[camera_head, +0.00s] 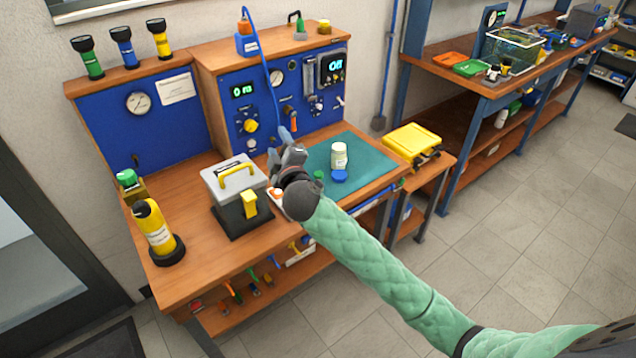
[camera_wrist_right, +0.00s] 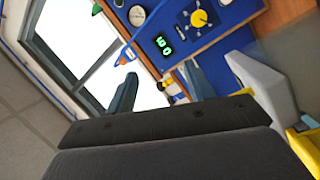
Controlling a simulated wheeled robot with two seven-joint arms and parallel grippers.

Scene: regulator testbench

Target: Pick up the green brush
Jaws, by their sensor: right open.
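I cannot pick out a green brush for sure. A small green piece (camera_head: 319,175) shows on the teal mat (camera_head: 372,168), just right of my right gripper and partly hidden by it; its shape is too small to tell. My right gripper (camera_head: 286,153) is over the workbench, between the grey-lidded box and the mat. In the right wrist view its two fingers stand apart with nothing between them (camera_wrist_right: 160,84). My left gripper is in neither view.
A grey-lidded box (camera_head: 225,177) stands left of the gripper. A pale jar (camera_head: 339,156) and a blue cap (camera_head: 340,176) are on the mat. The blue gauge panel (camera_head: 262,92) rises behind, with a blue hose (camera_head: 265,60). A yellow bottle (camera_head: 154,229) stands at the left.

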